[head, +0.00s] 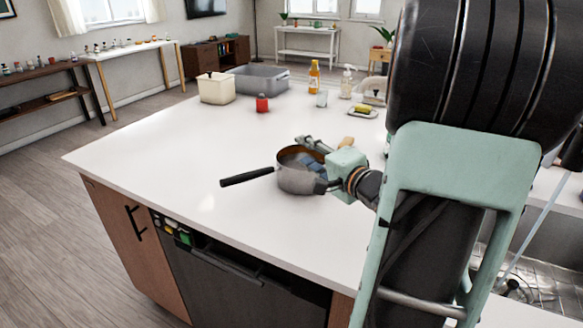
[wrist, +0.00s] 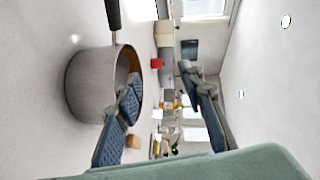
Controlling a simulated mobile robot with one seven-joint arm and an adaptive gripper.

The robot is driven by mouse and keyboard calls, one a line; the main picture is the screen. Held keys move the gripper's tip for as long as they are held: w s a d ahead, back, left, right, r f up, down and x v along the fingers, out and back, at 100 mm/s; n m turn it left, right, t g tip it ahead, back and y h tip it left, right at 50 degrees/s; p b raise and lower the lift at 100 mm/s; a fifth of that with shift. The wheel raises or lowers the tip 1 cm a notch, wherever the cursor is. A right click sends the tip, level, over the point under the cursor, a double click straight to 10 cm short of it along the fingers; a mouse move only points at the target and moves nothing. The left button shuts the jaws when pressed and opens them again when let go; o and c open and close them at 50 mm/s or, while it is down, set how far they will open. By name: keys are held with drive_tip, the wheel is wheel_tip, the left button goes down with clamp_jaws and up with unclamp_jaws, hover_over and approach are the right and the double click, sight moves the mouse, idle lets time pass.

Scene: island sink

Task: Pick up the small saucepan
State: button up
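The small saucepan (head: 298,176) stands upright on the white island counter, its black handle (head: 247,177) pointing left. In the wrist view the saucepan (wrist: 88,85) is at the left, its handle (wrist: 113,14) at the top edge. My gripper (head: 309,164) is at the pan's right side, its fingers spread. In the wrist view my gripper (wrist: 165,88) is open and empty. One blue-padded finger overlaps the pan's open mouth; the other stands apart from the pan. Whether the near finger touches the rim I cannot tell.
A red jar (head: 262,104), a cream container (head: 216,88), a grey tub (head: 260,78), an orange bottle (head: 314,76) and a soap bottle (head: 347,82) stand farther back. A sponge (head: 362,110) lies behind my gripper. The counter left of the pan is clear.

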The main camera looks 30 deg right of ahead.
sight(260, 174)
drive_tip(key=a+f+y, duration=0.1)
drive_tip(key=a+f, duration=0.1)
drive_tip(key=a, duration=0.1)
drive_tip(key=w+a+f+y+b, duration=0.1)
drive_tip(key=a, duration=0.2)
drive_tip(key=a+f+g+y, duration=0.1)
drive_tip(key=a+f, duration=0.1)
drive_tip(key=shift+w+a+f+m+y+b, duration=0.25)
drive_tip(key=shift+a+f+m+y+b, duration=0.1)
drive_tip(key=shift+a+m+y, duration=0.05)
drive_tip(key=b+x, duration=0.2)
drive_tip(key=x, duration=0.4)
drive_tip(key=shift+f, duration=0.1)
clamp_jaws()
